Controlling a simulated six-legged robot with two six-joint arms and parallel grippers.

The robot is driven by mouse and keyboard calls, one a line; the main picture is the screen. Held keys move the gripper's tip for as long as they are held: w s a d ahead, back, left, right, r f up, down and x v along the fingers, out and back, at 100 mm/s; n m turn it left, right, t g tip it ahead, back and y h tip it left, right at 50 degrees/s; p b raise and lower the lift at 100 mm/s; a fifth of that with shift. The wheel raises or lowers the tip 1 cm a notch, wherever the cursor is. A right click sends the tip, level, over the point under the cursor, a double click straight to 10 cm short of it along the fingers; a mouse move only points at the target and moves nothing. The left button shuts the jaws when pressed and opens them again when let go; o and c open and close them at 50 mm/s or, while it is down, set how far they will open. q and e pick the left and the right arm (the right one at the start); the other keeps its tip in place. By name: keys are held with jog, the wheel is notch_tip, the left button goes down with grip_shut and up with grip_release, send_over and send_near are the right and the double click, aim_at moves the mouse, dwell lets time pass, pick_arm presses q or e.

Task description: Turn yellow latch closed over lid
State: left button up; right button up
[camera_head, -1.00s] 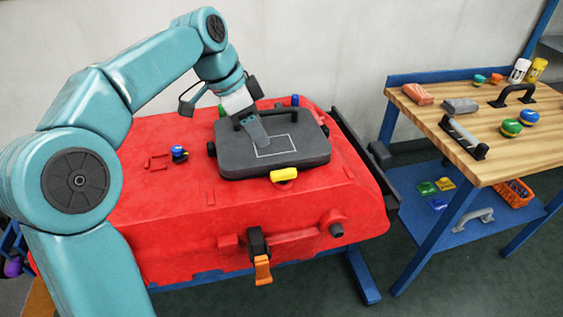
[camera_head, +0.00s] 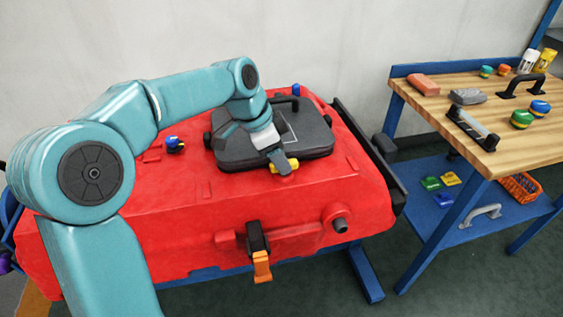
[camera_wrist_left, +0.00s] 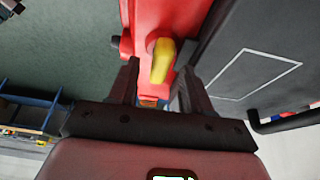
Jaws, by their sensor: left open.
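The yellow latch (camera_head: 291,164) sits at the front edge of the dark grey lid (camera_head: 312,148) on the red tank (camera_head: 190,205). In the left wrist view the yellow latch (camera_wrist_left: 161,60) shows between and beyond the fingertips. My left gripper (camera_head: 282,166) is at the latch, partly covering it in the head view. The gripper (camera_wrist_left: 155,75) is open, with a finger on each side of the latch in the wrist view; contact cannot be told. The lid's outlined panel (camera_wrist_left: 255,75) lies right of the fingers there. My right gripper is not in view.
A black clamp with an orange handle (camera_head: 262,266) hangs on the tank's front. A blue knob (camera_head: 175,145) stands on the tank left of the lid. A wooden bench (camera_head: 470,105) with tools and knobs stands at the right, with a blue lower shelf (camera_head: 440,222).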

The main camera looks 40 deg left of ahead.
pick_arm(q)
jog(key=shift+x, duration=0.75)
grip_shut()
jog(key=n, duration=0.2)
jog(key=n+y, duration=0.1)
jog(key=n, duration=0.1)
jog(key=shift+d+n+t+y, duration=0.15)
jog(key=shift+n+t+y, duration=0.15)
jog(key=shift+n+t, duration=0.1)
jog(key=n+y, duration=0.1)
jog(key=n, duration=0.2)
jog(key=shift+d+n+b, duration=0.1)
jog(key=shift+n+b, duration=0.2)
jog(key=shift+b, duration=0.05)
jog(key=n+y+b, duration=0.1)
jog(key=n+y, duration=0.1)
jog(key=n, duration=0.3)
jog(key=shift+d+f, duration=0.1)
jog(key=shift+d, duration=0.05)
jog(key=shift+n+g+y+b, duration=0.25)
jog(key=shift+n+g+y, duration=0.15)
jog(key=shift+n, duration=0.65)
jog(key=shift+n+g+y+b, duration=0.3)
jog(key=shift+n+y, duration=0.1)
jog(key=shift+n, duration=0.95)
